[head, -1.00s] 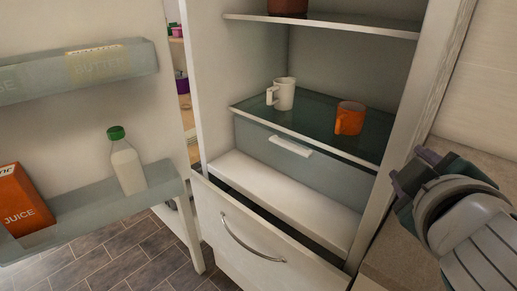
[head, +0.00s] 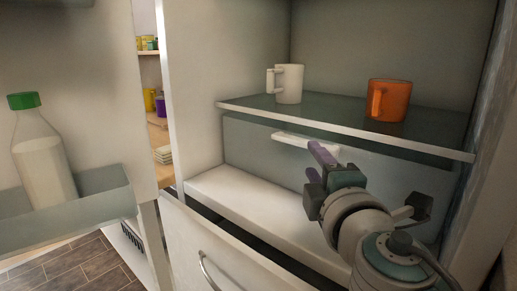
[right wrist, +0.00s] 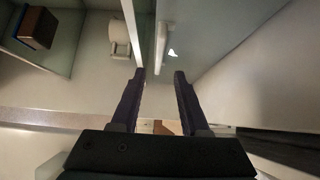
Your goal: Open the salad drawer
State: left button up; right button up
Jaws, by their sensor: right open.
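The salad drawer (head: 370,180) is the grey-green front under the glass shelf inside the fridge. It looks shut. Its pale bar handle (head: 292,139) is at the top of the front. In the right wrist view the handle (right wrist: 161,45) lies just beyond the fingertips, roughly in line with the gap between them. My right gripper (head: 317,165) is in front of the drawer, close to the handle's right end in the head view. Its two dark fingers (right wrist: 158,76) are apart with nothing between them. My left gripper does not show.
The glass shelf (head: 240,108) above the drawer holds a white mug (head: 289,84) and an orange mug (head: 388,100). A white ledge (head: 235,191) lies below. A lower drawer front (head: 180,235) has a curved handle. The open door at left carries a milk bottle (head: 43,160).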

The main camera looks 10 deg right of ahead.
aim_at(303, 146)
jog(key=w, duration=0.2)
jog(key=w+b, duration=0.1)
jog(key=w, duration=0.1)
jog(key=w+b, duration=0.1)
jog(key=shift+w+d, duration=0.4)
jog(key=shift+w, duration=0.8)
jog(key=shift+d, duration=0.1)
grip_shut()
